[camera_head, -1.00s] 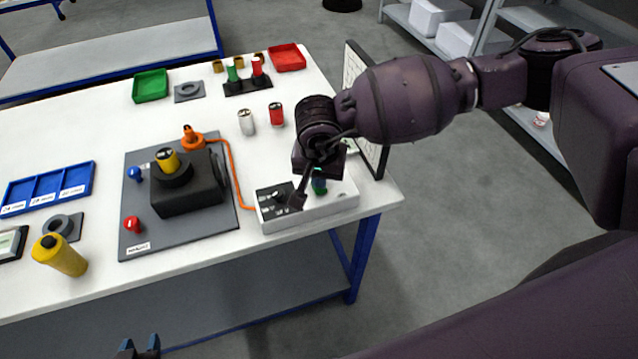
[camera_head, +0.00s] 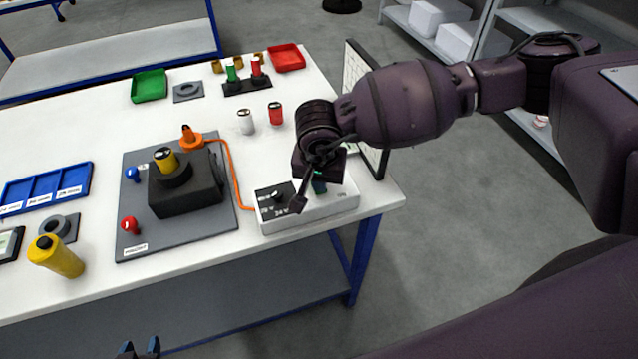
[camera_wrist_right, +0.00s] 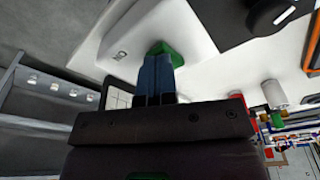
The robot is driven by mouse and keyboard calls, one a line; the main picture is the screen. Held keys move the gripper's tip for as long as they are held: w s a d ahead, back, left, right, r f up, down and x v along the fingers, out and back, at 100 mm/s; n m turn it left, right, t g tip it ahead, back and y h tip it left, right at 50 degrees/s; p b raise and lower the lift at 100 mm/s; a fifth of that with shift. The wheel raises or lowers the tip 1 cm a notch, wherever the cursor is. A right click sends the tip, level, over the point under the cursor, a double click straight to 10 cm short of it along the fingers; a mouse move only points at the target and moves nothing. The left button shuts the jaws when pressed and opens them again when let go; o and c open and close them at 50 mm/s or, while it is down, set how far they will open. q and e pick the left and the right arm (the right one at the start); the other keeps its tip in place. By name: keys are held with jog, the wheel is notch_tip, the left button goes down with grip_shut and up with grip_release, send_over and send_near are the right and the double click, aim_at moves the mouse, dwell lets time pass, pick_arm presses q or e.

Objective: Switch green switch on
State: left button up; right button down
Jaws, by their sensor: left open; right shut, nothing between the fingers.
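The green switch (camera_head: 319,186) is on the white power supply box (camera_head: 335,208) at the table's front right corner, partly hidden by my right gripper in the head view. In the right wrist view the green switch (camera_wrist_right: 166,50) is just beyond the fingertips. My right gripper (camera_wrist_right: 158,60) is shut and empty, its blue fingers at or very near the switch; I cannot tell if they touch. The switch's on or off state cannot be read. My left gripper (camera_head: 139,349) is open at the bottom edge of the head view, away from the table.
A black knob (camera_head: 279,195) is on the same box, left of the switch. An orange cable (camera_head: 235,175) runs from the box to a grey plate (camera_head: 137,215) with a black block. A framed panel (camera_head: 372,150) stands behind my right gripper.

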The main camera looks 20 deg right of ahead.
jog(key=shift+f, duration=0.25)
jog(key=shift+r+p, duration=0.85)
jog(key=shift+r, duration=1.25)
jog(key=shift+r+p, duration=0.55)
jog(key=shift+r, duration=0.9)
